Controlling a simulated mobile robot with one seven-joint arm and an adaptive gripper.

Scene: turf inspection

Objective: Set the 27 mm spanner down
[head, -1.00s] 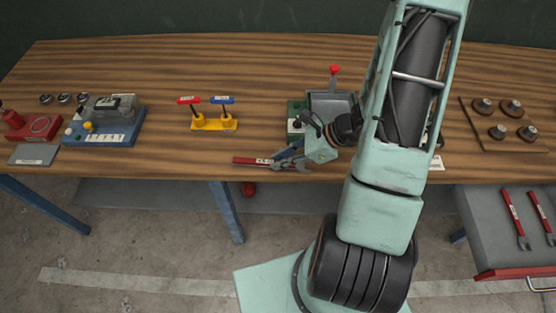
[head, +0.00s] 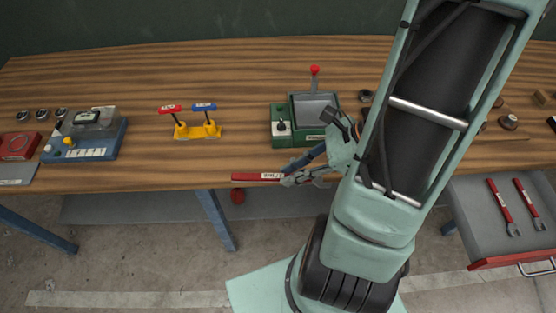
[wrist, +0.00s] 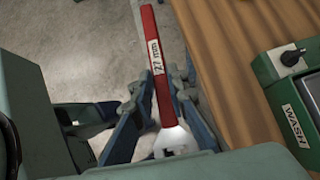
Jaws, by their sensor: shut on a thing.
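The 27 mm spanner (head: 258,177) has a red handle with a white label. In the wrist view the spanner (wrist: 154,62) shows its "27 mm" label, and its metal head is at the lower edge, partly hidden. My gripper (head: 302,172) is shut on the spanner near its head end. In the wrist view the blue-grey fingers of my gripper (wrist: 166,100) lie on both sides of the handle. The spanner is at the bench's (head: 120,181) front edge, its handle pointing left. In the wrist view bare floor shows left of it. I cannot tell whether it touches the bench.
A yellow stand (head: 197,132) with red and blue T-handles is further left. An open drawer (head: 476,215) at lower right holds two red spanners. Bench between machine and stand is clear.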

